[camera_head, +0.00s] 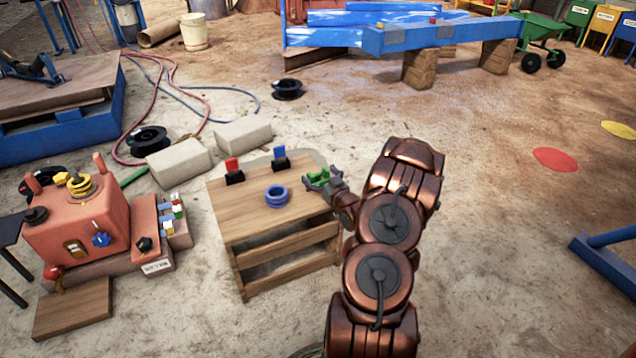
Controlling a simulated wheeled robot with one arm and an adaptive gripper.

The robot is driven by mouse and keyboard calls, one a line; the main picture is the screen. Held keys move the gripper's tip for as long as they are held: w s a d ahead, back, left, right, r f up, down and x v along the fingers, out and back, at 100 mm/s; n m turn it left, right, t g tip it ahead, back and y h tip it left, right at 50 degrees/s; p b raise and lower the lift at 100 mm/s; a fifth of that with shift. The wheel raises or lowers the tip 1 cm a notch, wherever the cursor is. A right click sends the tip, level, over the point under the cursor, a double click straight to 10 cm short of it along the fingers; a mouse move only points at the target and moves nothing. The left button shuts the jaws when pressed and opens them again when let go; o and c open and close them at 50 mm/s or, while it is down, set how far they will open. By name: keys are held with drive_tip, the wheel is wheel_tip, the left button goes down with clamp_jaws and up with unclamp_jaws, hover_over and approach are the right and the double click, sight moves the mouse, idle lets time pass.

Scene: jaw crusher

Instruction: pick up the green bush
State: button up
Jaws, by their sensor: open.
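The green bush (317,178) is a small green piece at the right side of the wooden table top (240,210). My gripper (316,182) is at the same spot, with its grey fingers open around or just above the green bush. The fingers partly hide it, and I cannot tell whether they touch it. My copper-coloured arm reaches in from the lower right.
A blue ring (277,196) lies on the table, left of my gripper. A red-topped black block (234,170) and a blue-topped one (280,158) stand towards its back. An orange machine (80,225) is at left. Open floor lies to the right.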

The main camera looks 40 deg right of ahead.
drive_tip(key=shift+w, duration=0.25)
drive_tip(key=c, duration=1.4)
drive_tip(key=shift+s+r+p, duration=0.1)
drive_tip(key=shift+r+p, duration=0.1)
drive_tip(key=shift+p, duration=0.45)
